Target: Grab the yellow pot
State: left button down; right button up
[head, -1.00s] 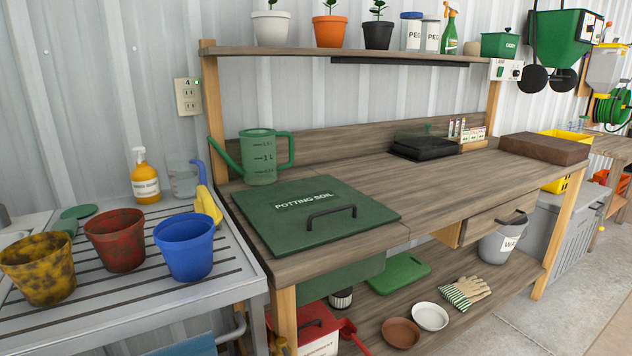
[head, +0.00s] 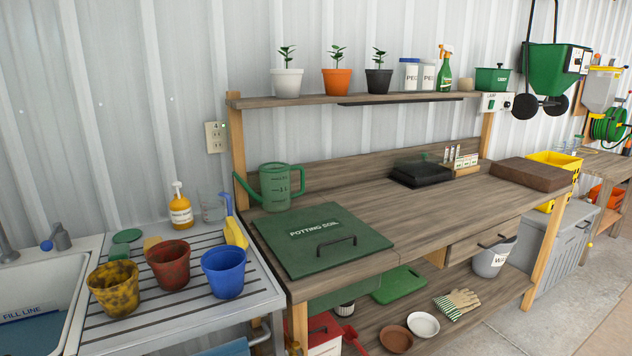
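The yellow pot (head: 114,288) stands upright on the slatted metal drainboard, stained with dark patches. It is the leftmost of three pots in a row. A red pot (head: 167,265) with dark stains stands to its right, and a blue pot (head: 224,271) stands right of that. The yellow pot's rim and front are unobstructed. Neither of my grippers shows in the head view.
A sink basin (head: 38,300) lies left of the drainboard (head: 190,320). A soap bottle (head: 180,207) and a yellow brush (head: 235,232) stand behind the pots. The potting bench (head: 400,210) adjoins on the right, with a green soil lid (head: 320,240) and a watering can (head: 275,188).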

aim_at(115, 286)
jog(key=u, duration=1.35)
jog(key=i+j+z, duration=0.1)
jog(key=j, duration=0.25)
jog(key=i+j+z, duration=0.1)
jog(key=j, duration=0.25)
jog(key=i+j+z, duration=0.1)
jog(key=j, duration=0.25)
jog(key=i, duration=0.1)
